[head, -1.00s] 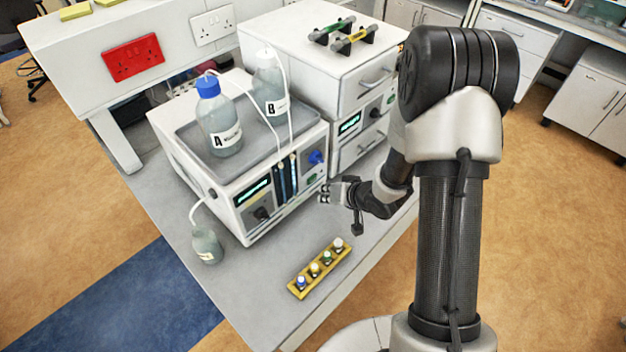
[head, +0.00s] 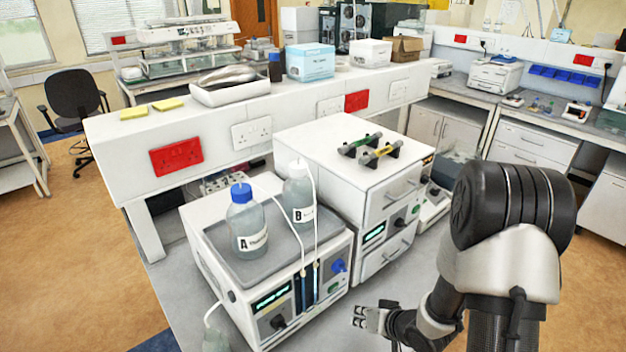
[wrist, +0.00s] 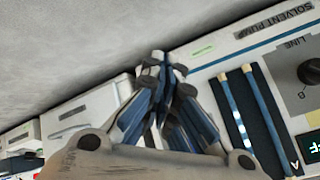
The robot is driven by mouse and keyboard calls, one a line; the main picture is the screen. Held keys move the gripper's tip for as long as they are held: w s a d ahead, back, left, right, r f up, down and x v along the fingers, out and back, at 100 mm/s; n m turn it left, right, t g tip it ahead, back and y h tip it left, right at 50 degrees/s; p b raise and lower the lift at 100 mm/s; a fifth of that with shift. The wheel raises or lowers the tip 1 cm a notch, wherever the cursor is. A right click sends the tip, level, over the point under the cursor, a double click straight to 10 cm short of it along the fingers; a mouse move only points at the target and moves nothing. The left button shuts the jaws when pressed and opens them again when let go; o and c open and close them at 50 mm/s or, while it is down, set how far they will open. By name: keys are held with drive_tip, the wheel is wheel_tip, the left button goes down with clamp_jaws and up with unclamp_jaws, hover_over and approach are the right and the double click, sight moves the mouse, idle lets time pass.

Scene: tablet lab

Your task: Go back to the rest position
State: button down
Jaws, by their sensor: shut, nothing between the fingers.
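My gripper (head: 360,316) is in the lower middle of the head view, above the grey bench, in front of the white pump unit's right side. In the wrist view my gripper (wrist: 163,62) has its fingertips together, with nothing between them. The solvent pump's front panel (wrist: 225,60) fills the right of that view, with a black knob and two blue-and-white tubes. I cannot tell the exact gap between fingers and panel.
Bottle A (head: 248,225) and bottle B (head: 299,195) stand in the tray on the pump (head: 215,235), with tubes running down. A drawer stack (head: 330,150) stands behind it, holding green and yellow columns (head: 378,150). A small bottle (head: 215,340) is at the lower left.

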drive_tip(key=s+d+r+h+b, duration=0.2)
drive_tip(key=d+r+h, duration=0.1)
drive_tip(key=r, duration=0.5)
drive_tip(key=s+d+r+h+b, duration=0.1)
drive_tip(key=s+d+r+h, duration=0.15)
drive_tip(key=r, duration=0.55)
drive_tip(key=s+a+r+g+b, duration=0.1)
drive_tip(key=s+a+r, duration=0.2)
drive_tip(key=s, duration=0.7)
drive_tip(key=s+a+r+n+g+y+b, duration=0.1)
drive_tip(key=s+a+r+g+b, duration=0.1)
drive_tip(key=s, duration=0.8)
drive_tip(key=shift+a+r, duration=0.75)
drive_tip(key=shift+a, duration=0.05)
drive_tip(key=c, duration=2.3)
unclamp_jaws()
